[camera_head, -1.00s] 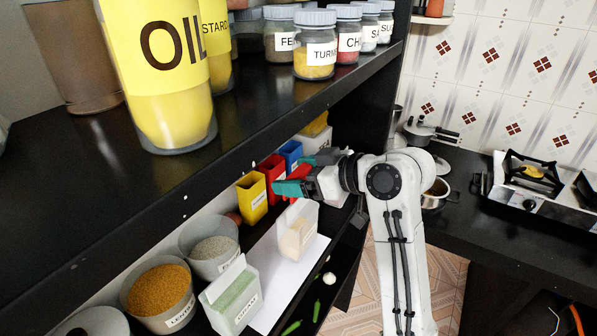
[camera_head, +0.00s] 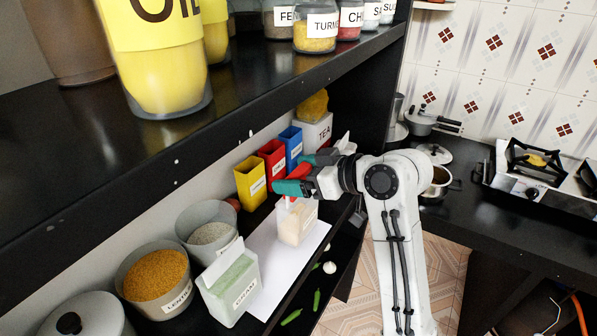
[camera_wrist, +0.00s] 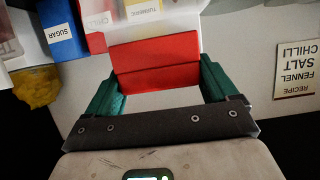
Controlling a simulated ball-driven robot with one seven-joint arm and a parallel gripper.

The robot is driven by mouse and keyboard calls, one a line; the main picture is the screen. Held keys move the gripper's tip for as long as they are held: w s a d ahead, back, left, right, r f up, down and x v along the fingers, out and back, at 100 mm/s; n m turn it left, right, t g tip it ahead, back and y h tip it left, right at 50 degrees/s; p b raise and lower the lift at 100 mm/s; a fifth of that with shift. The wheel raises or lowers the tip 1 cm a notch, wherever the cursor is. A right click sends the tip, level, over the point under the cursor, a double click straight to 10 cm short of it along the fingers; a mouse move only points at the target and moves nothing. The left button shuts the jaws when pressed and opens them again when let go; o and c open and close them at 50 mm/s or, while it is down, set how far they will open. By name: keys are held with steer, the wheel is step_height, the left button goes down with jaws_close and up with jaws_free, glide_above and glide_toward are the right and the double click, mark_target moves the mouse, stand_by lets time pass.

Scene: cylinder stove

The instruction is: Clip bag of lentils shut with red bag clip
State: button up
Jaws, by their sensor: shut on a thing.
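My gripper (camera_head: 303,177) is shut on the red bag clip (camera_wrist: 155,66), which lies crosswise between its teal fingers in the wrist view. A clear bag with pale contents (camera_head: 297,226) stands upright on the lower shelf, right under my gripper in the head view; its label is too small to read. In the wrist view the see-through bag (camera_wrist: 152,22) lies just beyond the clip. The fingers hide its top in the head view, so I cannot tell whether the clip touches it. A grey bowl labelled lentils (camera_head: 178,308) stands at the lower left.
Yellow (camera_head: 250,184), red (camera_head: 272,162) and blue (camera_head: 291,147) boxes stand close behind my gripper. A bag with green contents (camera_head: 232,285) stands left of the clear bag. The upper shelf (camera_head: 225,118) with jars hangs above.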

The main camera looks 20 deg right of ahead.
steer(key=shift+f, duration=0.3)
stand_by(0.6)
steer(key=o, duration=0.8)
steer(key=b+v, duration=0.2)
steer(key=v, duration=0.9)
steer(key=s+f+m+g+h, duration=0.25)
steer(key=s+f, duration=0.35)
steer(key=f, duration=0.6)
steer(key=s+f+m+g+h, duration=0.25)
steer(key=s+f, duration=0.35)
steer(key=f, duration=0.6)
steer(key=s+f+m+g+h, duration=0.1)
steer(key=s+f, duration=0.2)
steer(key=s, duration=0.3)
steer(key=s+d+f+m+g+h, duration=0.1)
steer(key=s+f+g, duration=0.1)
steer(key=s+f, duration=0.2)
steer(key=s+f+g+h, duration=0.1)
steer(key=s+f+g, duration=0.1)
steer(key=s, duration=0.6)
steer(key=shift+s+d+f+m, duration=0.1)
steer(key=shift+d+f+m, duration=0.1)
steer(key=shift+f, duration=0.2)
steer(key=shift+d+f+m, duration=0.15)
steer(key=shift+f+m, duration=0.05)
steer(key=shift+f, duration=0.15)
